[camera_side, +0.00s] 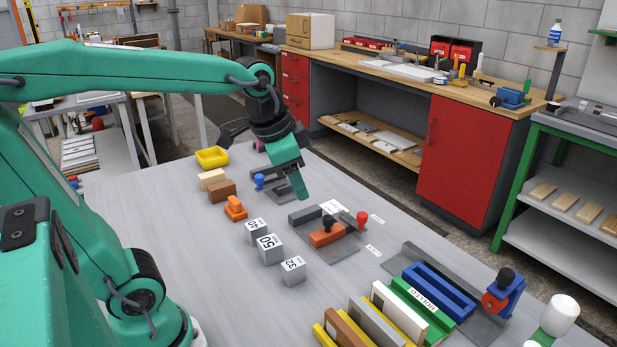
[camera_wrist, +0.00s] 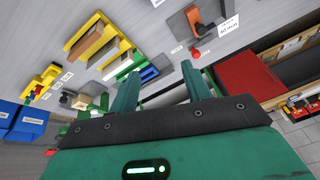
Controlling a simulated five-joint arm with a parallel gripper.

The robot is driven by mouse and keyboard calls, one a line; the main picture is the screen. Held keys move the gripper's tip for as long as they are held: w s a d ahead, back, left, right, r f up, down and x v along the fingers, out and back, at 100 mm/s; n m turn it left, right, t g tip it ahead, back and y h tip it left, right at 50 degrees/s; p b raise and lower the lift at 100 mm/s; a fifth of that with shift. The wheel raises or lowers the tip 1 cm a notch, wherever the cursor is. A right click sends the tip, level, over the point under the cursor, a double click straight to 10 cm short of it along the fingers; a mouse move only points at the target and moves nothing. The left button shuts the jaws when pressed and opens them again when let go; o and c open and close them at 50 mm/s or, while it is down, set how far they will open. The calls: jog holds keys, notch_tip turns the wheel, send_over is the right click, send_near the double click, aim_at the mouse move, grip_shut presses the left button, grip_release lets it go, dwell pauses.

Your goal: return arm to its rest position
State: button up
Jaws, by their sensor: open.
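My gripper (camera_side: 293,182) is in the air above the far part of the grey table (camera_side: 190,255), over a small fixture with a blue knob (camera_side: 259,181). In the wrist view my gripper (camera_wrist: 158,88) has its two green fingers apart with nothing between them. A grey fixture (camera_side: 345,250) with an orange block (camera_side: 326,235) and a red knob (camera_side: 362,218) lies to the right of and below my gripper in the side view. The far finger is partly hidden in the side view.
Marked grey blocks (camera_side: 269,249) stand mid-table. An orange piece (camera_side: 235,208), a brown block (camera_side: 222,191) and a yellow tray (camera_side: 212,157) lie farther back. Coloured boards (camera_side: 422,308) and a blue fixture (camera_side: 438,290) fill the near right. The table's left middle is clear.

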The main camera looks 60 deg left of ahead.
jog(key=s+d+f+n+t, duration=0.1)
jog(key=s+f+n, duration=0.2)
jog(key=s, duration=0.5)
jog(key=shift+s+n, duration=0.2)
jog(key=shift+n, duration=0.3)
dwell(0.5)
